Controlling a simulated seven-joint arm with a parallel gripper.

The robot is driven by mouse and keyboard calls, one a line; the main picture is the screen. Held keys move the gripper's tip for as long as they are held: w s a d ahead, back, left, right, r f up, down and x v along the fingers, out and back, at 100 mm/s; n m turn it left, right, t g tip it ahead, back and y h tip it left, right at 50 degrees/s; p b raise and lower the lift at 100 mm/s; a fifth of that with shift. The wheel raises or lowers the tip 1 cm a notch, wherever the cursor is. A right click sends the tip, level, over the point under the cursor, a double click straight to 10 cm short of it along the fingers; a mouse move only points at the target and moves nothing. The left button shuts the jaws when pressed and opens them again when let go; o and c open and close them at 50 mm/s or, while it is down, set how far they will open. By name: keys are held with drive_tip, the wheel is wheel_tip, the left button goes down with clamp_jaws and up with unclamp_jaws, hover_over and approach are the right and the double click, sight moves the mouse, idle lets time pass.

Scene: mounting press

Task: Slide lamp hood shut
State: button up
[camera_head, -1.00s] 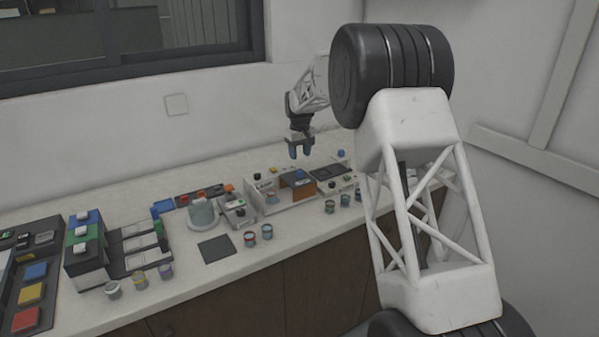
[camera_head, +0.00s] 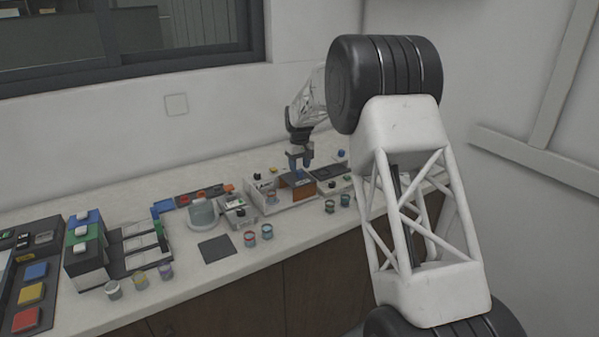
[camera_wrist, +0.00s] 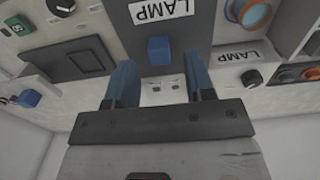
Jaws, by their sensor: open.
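The lamp station (camera_head: 264,186) is a white box on the counter with a brown-orange front panel (camera_head: 304,189). In the wrist view the dark grey hood (camera_wrist: 176,22) carries a LAMP label and a blue knob (camera_wrist: 160,50). My gripper (camera_head: 300,166) is over the hood in the head view. In the wrist view my gripper (camera_wrist: 162,78) has its two blue fingers apart, one toward each side of the knob, with nothing between them. Whether the fingers reach the knob's height I cannot tell. The gripper hides part of the hood in the head view.
Beside the hood are a round lens-like opening (camera_wrist: 256,14) and a dark flat panel (camera_wrist: 70,62). Several small jars (camera_head: 266,231) stand along the counter's front. A white round vessel (camera_head: 203,214) and a dark mat (camera_head: 214,248) lie to the left.

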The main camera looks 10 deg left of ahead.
sight(298, 182)
drive_tip(key=shift+f, duration=1.45)
drive_tip(key=shift+c, duration=0.2)
clamp_jaws()
